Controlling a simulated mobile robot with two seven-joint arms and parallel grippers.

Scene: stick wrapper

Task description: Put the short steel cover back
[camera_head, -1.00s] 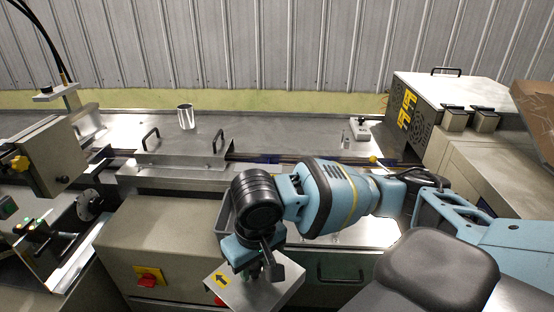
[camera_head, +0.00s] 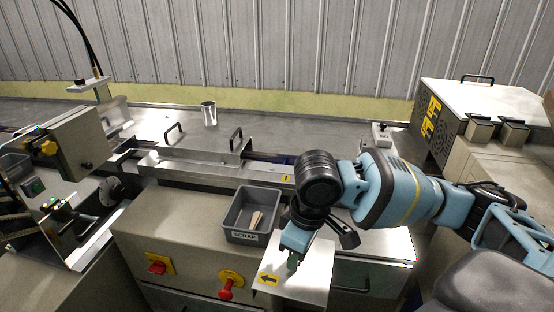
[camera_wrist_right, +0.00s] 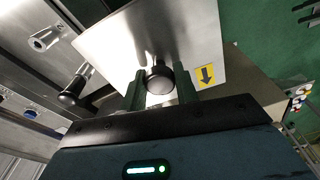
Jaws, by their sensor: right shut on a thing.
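The short steel cover (camera_head: 312,272) is a bright plate with a bent edge and a yellow arrow label. It hangs in front of the machine's front panel, apart from the bed. My right gripper (camera_head: 292,262) is shut on the cover's black knob. In the right wrist view the two green fingers (camera_wrist_right: 160,88) stand either side of the round knob (camera_wrist_right: 160,76), with the cover plate (camera_wrist_right: 150,35) beyond. The machine's channel shows an uncovered stretch with a dark blue rail (camera_head: 272,158), right of the long cover. My left gripper is out of view.
The long steel cover (camera_head: 180,156) with two black handles lies on the channel. A grey scrap bin (camera_head: 242,225) holding pale sticks stands just left of my right gripper. A metal cup (camera_head: 209,114) stands on the rear deck. Red knobs (camera_head: 226,290) project from the front panel.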

